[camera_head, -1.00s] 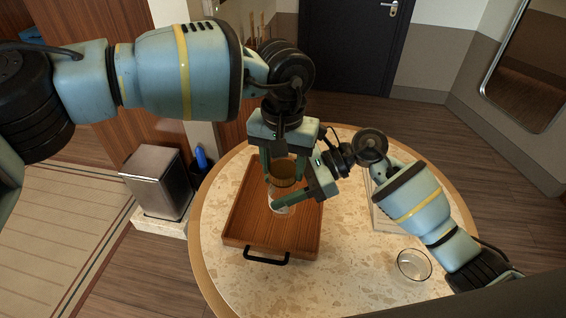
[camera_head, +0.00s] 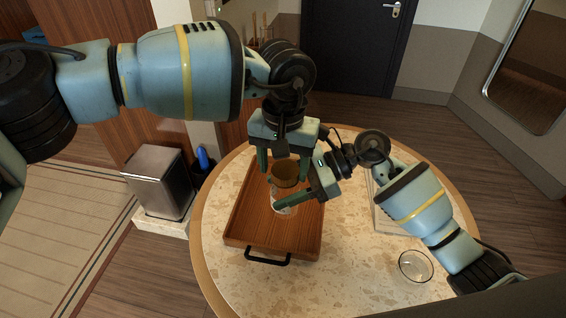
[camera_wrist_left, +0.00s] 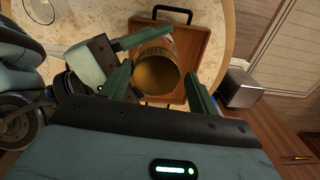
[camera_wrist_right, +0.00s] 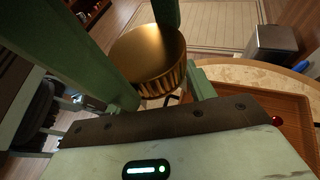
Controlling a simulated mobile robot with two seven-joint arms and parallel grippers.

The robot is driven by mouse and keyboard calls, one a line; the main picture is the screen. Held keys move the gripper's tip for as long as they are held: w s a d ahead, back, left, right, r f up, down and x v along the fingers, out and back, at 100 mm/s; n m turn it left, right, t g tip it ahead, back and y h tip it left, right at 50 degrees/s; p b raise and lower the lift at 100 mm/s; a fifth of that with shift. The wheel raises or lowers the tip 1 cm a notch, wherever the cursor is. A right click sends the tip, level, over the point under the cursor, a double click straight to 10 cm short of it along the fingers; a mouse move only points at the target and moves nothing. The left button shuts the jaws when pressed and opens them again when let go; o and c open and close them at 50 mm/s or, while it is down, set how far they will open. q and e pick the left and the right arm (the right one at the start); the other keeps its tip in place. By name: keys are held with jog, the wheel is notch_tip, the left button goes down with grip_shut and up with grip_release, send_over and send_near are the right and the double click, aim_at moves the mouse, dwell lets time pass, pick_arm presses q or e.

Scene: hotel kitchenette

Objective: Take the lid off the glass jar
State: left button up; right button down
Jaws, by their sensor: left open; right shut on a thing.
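The glass jar (camera_head: 284,209) stands on the wooden tray, its gold lid (camera_head: 286,174) on top. My right gripper (camera_head: 283,197) is shut on the jar from the right, below the lid. My left gripper (camera_head: 283,170) points down from above, open, with a finger on either side of the lid. In the left wrist view the lid (camera_wrist_left: 157,74) lies between the open fingers, with space beside it. In the right wrist view the lid (camera_wrist_right: 150,57) sits high and close. My fingers and the lid hide most of the jar.
The wooden tray (camera_head: 240,228) with a black handle (camera_head: 268,258) lies on a round speckled table (camera_head: 345,262). A glass bowl (camera_head: 415,266) stands at the right, near my right arm. A metal bin (camera_head: 158,182) is left of the table. The front of the table is clear.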

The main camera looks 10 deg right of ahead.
pick_arm(q)
jog(key=shift+s+d+r, duration=0.2)
jog(key=shift+s+d, duration=0.05)
jog(key=shift+d, duration=0.1)
jog(key=shift+r, duration=0.35)
jog(key=shift+w+a+r, duration=0.1)
jog(key=shift+a+r, duration=0.05)
jog(key=shift+r, duration=1.65)
jog(key=shift+c, duration=1.4)
jog(key=n, duration=0.3)
jog(key=r+n, duration=0.1)
jog(key=n, duration=0.2)
jog(key=shift+r, duration=0.2)
jog(key=n, duration=0.2)
jog(key=r+n, duration=0.1)
jog(key=n, duration=0.3)
jog(key=r+n, duration=0.1)
jog(key=n, duration=0.1)
jog(key=shift+a+n, duration=0.1)
jog(key=shift+n, duration=0.2)
jog(key=shift+f, duration=4.05)
